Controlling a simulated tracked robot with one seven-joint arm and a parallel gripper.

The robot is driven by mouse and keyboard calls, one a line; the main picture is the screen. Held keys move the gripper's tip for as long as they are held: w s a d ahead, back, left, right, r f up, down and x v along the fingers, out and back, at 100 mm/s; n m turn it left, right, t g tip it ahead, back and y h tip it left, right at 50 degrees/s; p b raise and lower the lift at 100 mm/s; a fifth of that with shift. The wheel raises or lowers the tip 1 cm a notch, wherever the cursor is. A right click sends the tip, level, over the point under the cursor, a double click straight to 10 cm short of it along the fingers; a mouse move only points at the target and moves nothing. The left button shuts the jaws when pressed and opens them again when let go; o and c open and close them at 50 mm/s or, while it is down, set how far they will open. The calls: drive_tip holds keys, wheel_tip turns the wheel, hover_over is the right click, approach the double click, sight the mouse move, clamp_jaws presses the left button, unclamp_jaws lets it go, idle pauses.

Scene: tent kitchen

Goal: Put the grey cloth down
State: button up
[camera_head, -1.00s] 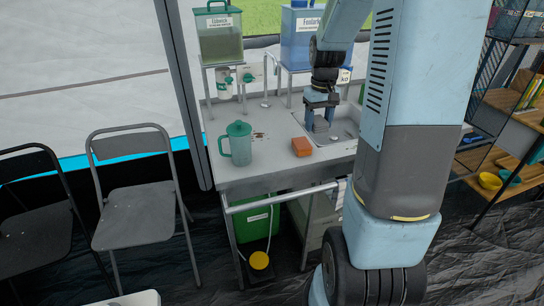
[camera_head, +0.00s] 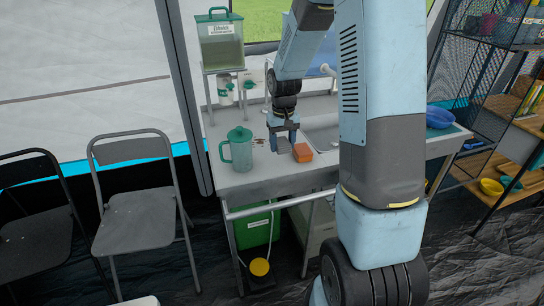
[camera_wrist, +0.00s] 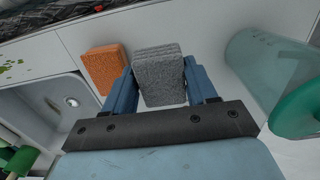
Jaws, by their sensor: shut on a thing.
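The grey cloth (camera_wrist: 160,72) shows in the wrist view as a thick ribbed block between the blue fingers of my gripper (camera_wrist: 160,88). My gripper is shut on it. In the head view my gripper (camera_head: 283,140) points down over the counter (camera_head: 265,183), between the green-lidded jug and the orange sponge. The cloth is small and dark there, at the fingertips. I cannot tell whether it touches the counter.
An orange sponge (camera_head: 302,153) lies just right of my gripper, near the sink (camera_head: 322,137). A jug (camera_head: 240,152) with a green lid stands to the left. Clear counter lies in front.

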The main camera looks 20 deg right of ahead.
sight(276, 162)
drive_tip(key=shift+w+a+f, duration=0.25)
drive_tip(key=shift+a+f, duration=0.15)
drive_tip(key=shift+f, duration=0.15)
drive_tip(key=shift+w+a+f, duration=0.2)
drive_tip(key=shift+a+f, duration=0.15)
drive_tip(key=shift+f, duration=0.15)
drive_tip(key=f, duration=0.3)
drive_tip(key=shift+w+a+f, duration=0.15)
drive_tip(key=shift+a+f, duration=0.05)
drive_tip(key=shift+f, duration=0.05)
drive_tip(key=o, duration=1)
drive_tip(key=shift+f, duration=0.1)
